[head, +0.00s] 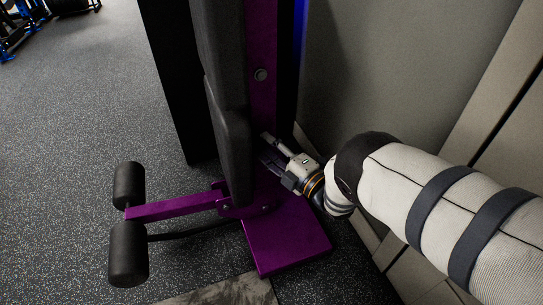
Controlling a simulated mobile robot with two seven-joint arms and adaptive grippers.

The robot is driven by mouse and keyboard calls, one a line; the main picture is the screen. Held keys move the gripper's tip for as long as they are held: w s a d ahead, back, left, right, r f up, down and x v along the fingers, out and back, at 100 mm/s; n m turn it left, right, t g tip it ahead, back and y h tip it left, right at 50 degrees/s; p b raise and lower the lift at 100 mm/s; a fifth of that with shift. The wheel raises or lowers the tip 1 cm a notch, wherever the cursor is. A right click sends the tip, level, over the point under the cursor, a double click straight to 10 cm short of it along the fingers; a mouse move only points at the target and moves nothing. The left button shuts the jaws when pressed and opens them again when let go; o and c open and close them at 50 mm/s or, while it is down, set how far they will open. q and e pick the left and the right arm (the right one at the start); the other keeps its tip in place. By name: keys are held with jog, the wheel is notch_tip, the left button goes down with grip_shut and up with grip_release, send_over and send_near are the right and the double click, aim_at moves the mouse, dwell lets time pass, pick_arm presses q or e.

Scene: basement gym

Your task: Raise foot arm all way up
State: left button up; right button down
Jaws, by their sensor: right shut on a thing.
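The foot arm (170,208) is a purple bar reaching left from the base of the purple exercise machine. Black foam rollers (128,254) sit at its outer end. It looks raised off the floor, roughly level. A dark curved bar runs just below it. My right gripper (268,150) is beside the black pad (236,150), against the purple upright, away from the rollers. It is shut on part of the machine; the exact part between its fingers is hard to make out. My left gripper is not in view.
The purple base plate (285,235) lies on the floor below my right gripper. A grey wall (400,70) stands close on the right. Open speckled floor (70,130) lies to the left. Other gym equipment (20,25) is at the far top left.

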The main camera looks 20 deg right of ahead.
jog(key=shift+s+d+f+h, duration=0.1)
jog(key=shift+d+f+h, duration=0.3)
jog(key=shift+d+f, duration=0.25)
jog(key=shift+r, duration=0.1)
jog(key=shift+w+a+r, duration=0.25)
jog(key=shift+a+r, duration=0.1)
jog(key=shift+r, duration=0.15)
jog(key=c, duration=1.2)
grip_release()
jog(key=shift+a+y, duration=0.1)
jog(key=shift+y, duration=0.3)
jog(key=shift+c, duration=0.2)
jog(key=shift+o, duration=1.3)
jog(key=shift+a, duration=0.2)
jog(key=shift+d+f, duration=0.2)
jog(key=shift+d, duration=0.05)
